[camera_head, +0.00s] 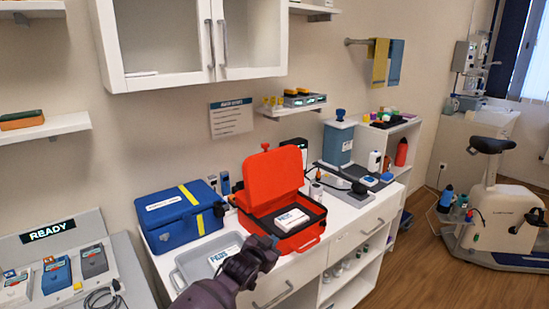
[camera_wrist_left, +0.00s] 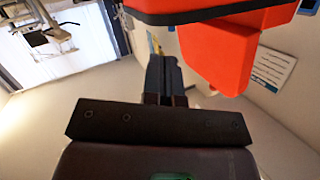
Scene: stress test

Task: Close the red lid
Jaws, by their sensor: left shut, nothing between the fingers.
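The red lid (camera_head: 268,172) stands open and upright at the back of the red case, with a small knob on its top edge. The case's base (camera_head: 300,243) sits on the white counter with a white labelled pack (camera_head: 291,220) in its dark inside. My left gripper (camera_head: 270,242) is shut and empty, just in front of the base's front left corner; whether it touches is unclear. In the left wrist view, the shut fingers (camera_wrist_left: 164,75) point up beside a red part of the case (camera_wrist_left: 220,50). My right gripper is not in view.
A blue box (camera_head: 175,222) with a yellow strap stands left of the case. A grey tray (camera_head: 192,266) with a white pack lies in front of it. Bottles and a blue-grey canister (camera_head: 338,143) stand to the right. A wall shelf (camera_head: 292,108) hangs above the counter.

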